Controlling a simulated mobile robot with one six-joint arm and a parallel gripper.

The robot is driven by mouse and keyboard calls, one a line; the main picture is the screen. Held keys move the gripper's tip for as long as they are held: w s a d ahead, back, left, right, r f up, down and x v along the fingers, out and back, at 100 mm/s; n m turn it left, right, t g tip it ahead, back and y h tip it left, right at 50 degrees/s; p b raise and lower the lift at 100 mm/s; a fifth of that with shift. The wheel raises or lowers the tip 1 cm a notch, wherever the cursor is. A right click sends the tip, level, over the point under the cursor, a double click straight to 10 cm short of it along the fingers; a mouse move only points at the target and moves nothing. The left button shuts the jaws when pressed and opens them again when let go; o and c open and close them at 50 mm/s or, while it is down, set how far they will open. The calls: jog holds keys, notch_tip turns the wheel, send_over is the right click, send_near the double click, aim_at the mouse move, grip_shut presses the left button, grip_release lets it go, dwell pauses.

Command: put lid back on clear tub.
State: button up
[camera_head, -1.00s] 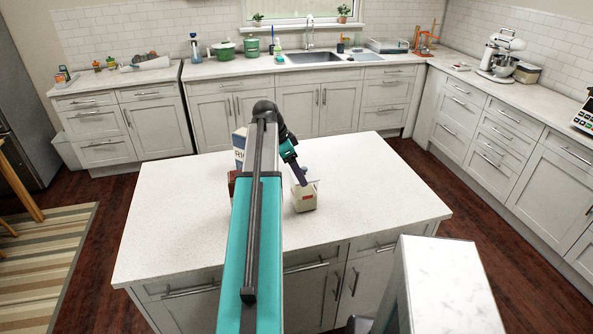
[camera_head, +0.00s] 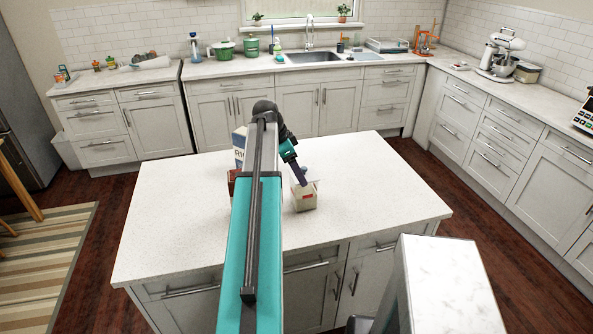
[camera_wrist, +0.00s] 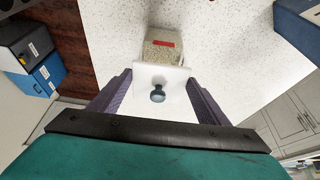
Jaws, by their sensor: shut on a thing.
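The clear tub (camera_head: 304,202), with pale contents and a red label, stands upright on the island counter. It also shows in the wrist view (camera_wrist: 162,49), just beyond the lid. The lid (camera_wrist: 147,76) is a white square plate with a dark blue round knob (camera_wrist: 158,94). My gripper (camera_wrist: 158,82) has its purple fingers on either side of the lid and is shut on it. In the head view my gripper (camera_head: 299,180) is directly at the tub's top. The lid hides part of the tub, and I cannot tell whether it touches the rim.
A blue and white box (camera_head: 239,146) stands on the island left of the tub, partly behind my arm. A dark reddish item (camera_head: 232,182) is beside it, mostly hidden. The island counter (camera_head: 380,190) is clear to the right of the tub.

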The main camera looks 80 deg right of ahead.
jog(key=o, duration=1.3)
jog(key=shift+o, duration=0.2)
jog(key=shift+r, duration=0.1)
jog(key=shift+s+r+p, duration=0.1)
jog(key=shift+r+p, duration=1.55)
jog(key=shift+r, duration=1.8)
grip_shut()
jog(key=shift+f+b, duration=1.25)
jog(key=shift+f, duration=1)
